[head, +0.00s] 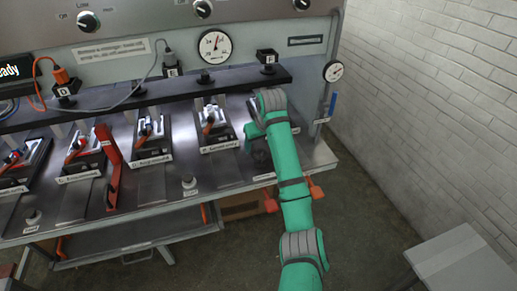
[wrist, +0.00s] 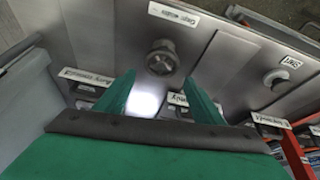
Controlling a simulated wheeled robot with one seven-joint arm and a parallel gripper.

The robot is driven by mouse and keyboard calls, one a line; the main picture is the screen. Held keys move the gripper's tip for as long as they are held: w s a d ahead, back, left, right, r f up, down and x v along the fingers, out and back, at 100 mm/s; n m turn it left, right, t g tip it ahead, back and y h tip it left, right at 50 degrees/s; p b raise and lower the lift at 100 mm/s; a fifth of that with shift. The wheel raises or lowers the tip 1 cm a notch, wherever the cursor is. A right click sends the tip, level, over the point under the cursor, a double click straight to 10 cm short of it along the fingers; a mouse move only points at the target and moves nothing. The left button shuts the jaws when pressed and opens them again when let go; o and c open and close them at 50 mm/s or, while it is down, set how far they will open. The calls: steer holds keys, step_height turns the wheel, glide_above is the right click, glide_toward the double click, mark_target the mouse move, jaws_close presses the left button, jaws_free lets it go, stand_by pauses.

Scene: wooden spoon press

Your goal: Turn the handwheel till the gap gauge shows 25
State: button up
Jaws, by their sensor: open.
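In the wrist view a round grey knob or hub (wrist: 163,57) stands on the metal deck beside a label beginning "Gap" (wrist: 173,14); I cannot tell surely whether it is the handwheel. My gripper (wrist: 160,84) is open and empty, its green fingers pointing towards this knob, apart from it as far as I can see. A large round dial (head: 215,47) is on the upper panel and a smaller one (head: 333,71) at the right post. Neither reading, nor which is the gap gauge, is clear.
A Start button (head: 188,183) is on the deck left of my arm. Orange handle-like parts (head: 316,190) stick out below the front edge. A grey box (head: 462,265) stands at lower right; floor between is clear.

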mark_target(259, 152)
steer(key=shift+x, duration=1.95)
steer(key=c, duration=0.8)
steer(key=shift+c, duration=0.2)
steer(key=m+h, duration=0.1)
steer(key=m, duration=0.2)
steer(key=shift+m, duration=0.4)
steer(key=shift+d+m+h, duration=0.15)
steer(key=shift+m+h, duration=0.85)
steer(key=shift+m, duration=1.1)
